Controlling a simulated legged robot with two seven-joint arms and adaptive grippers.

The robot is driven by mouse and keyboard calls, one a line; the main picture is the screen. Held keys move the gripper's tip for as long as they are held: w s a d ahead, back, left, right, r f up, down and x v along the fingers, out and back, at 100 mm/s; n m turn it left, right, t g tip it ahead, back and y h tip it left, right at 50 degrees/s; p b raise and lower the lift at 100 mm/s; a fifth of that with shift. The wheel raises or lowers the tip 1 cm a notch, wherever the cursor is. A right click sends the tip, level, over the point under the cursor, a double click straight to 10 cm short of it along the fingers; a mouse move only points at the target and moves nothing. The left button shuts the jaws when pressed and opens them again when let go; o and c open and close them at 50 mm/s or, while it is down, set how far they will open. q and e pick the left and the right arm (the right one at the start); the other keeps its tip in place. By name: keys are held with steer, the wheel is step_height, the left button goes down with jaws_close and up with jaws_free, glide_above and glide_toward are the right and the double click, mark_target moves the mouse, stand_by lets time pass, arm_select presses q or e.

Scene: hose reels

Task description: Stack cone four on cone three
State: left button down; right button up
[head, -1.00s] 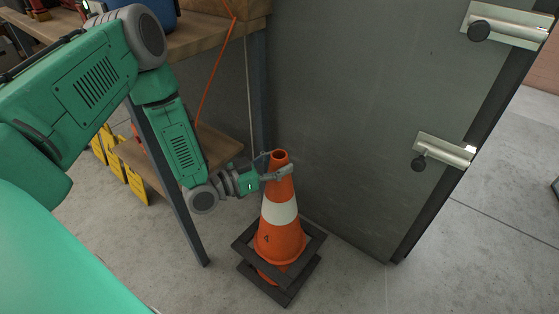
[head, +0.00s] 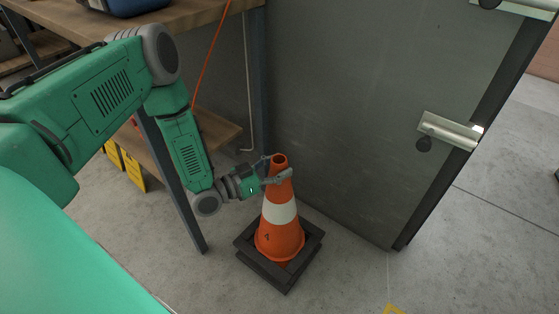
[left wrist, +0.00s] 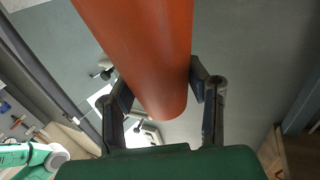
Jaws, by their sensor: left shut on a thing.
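Cone four (head: 279,241), orange with a white band, a dark square base and a small numeral, stands upright beside the grey door. My left gripper (head: 279,175) is shut on it near its top. In the left wrist view, the orange cone top fills the space between the fingers (left wrist: 162,85). Cone three is nearly all hidden inside and under cone four. Only a dark edge of its base (head: 260,273) shows just below cone four's base. I cannot tell whether the two bases touch. My right gripper is not in view.
A grey door (head: 345,120) with metal latches (head: 448,130) stands close behind and right of the cones. A wooden shelf unit (head: 215,140) with dark legs is to the left, with yellow signs (head: 133,172) beyond it. Concrete floor is clear in front.

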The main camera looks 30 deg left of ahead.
mark_target(270, 187)
arm_select(q)
step_height(270, 187, down, 6)
stand_by(0.7)
steer(key=shift+f, duration=0.1)
steer(key=c, duration=0.8)
jaws_free()
steer(key=shift+s+f, duration=0.1)
steer(key=shift+f, duration=0.05)
steer(key=v, duration=1.1)
steer(key=shift+s+a, duration=0.15)
steer(key=shift+s, duration=0.2)
